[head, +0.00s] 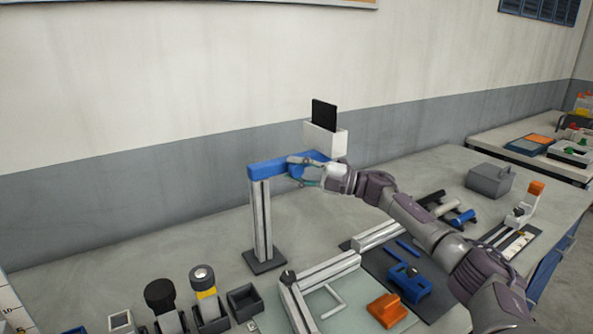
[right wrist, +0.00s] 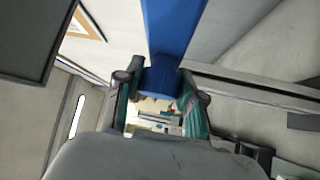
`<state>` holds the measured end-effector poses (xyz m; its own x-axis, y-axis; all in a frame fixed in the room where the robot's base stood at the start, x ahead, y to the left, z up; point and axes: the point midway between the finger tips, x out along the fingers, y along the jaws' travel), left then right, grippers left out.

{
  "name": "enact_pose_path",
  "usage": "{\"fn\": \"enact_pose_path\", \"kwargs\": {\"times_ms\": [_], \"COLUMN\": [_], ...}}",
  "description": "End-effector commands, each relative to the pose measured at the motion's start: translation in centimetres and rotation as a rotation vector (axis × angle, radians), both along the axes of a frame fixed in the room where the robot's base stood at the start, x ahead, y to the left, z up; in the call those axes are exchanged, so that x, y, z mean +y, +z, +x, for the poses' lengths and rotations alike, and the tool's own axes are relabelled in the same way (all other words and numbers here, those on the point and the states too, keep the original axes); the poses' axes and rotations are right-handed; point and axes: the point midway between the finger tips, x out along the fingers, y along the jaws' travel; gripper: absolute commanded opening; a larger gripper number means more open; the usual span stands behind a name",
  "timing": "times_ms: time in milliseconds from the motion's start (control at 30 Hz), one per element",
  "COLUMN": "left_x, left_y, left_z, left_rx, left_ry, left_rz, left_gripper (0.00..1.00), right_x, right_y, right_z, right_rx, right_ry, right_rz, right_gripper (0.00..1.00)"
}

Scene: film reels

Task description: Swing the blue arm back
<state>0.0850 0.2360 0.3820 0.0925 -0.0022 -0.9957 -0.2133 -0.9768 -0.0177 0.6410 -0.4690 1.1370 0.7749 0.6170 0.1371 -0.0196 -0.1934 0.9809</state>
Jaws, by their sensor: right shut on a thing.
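The blue arm (head: 272,168) lies level on top of a grey upright post (head: 262,222) with a dark square base on the table. A white box (head: 325,139) with a black panel (head: 324,115) stands at the blue arm's right end. My right gripper (head: 304,173) reaches in from the right and is shut on a blue part under the blue arm. In the right wrist view the blue arm (right wrist: 174,28) runs up from between my fingers, and its rounded blue end (right wrist: 162,80) sits between the two fingertips. My left gripper is not in view.
Below my right arm are a dark mat, a blue device (head: 408,284), an orange block (head: 387,310) and grey rails (head: 325,272). Black and yellow-topped holders (head: 204,281) stand at the front left.

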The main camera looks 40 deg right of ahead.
Motion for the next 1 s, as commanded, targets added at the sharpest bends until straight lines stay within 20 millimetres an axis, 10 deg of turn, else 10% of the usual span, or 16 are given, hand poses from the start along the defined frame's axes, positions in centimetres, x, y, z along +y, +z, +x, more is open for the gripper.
{"fn": "enact_pose_path", "kwargs": {"times_ms": [33,67,200,633,1000], "left_x": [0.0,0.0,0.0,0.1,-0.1], "left_y": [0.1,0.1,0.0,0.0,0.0], "left_z": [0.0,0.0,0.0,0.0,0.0], "left_rx": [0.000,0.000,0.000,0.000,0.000], "left_ry": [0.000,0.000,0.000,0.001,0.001], "left_rz": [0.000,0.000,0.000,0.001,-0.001], "left_gripper": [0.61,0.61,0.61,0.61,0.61], "right_x": [-0.2,-0.2,-0.2,-0.9,-5.5], "right_y": [0.7,0.7,0.6,-0.1,-1.2], "right_z": [0.1,0.1,0.1,-0.8,-6.7], "right_rx": [-0.012,-0.012,-0.009,0.000,0.002], "right_ry": [-0.007,-0.007,-0.006,-0.005,-0.005], "right_rz": [0.008,0.008,0.005,0.002,0.000], "right_gripper": [0.00,0.43,0.64,0.64,0.64]}}
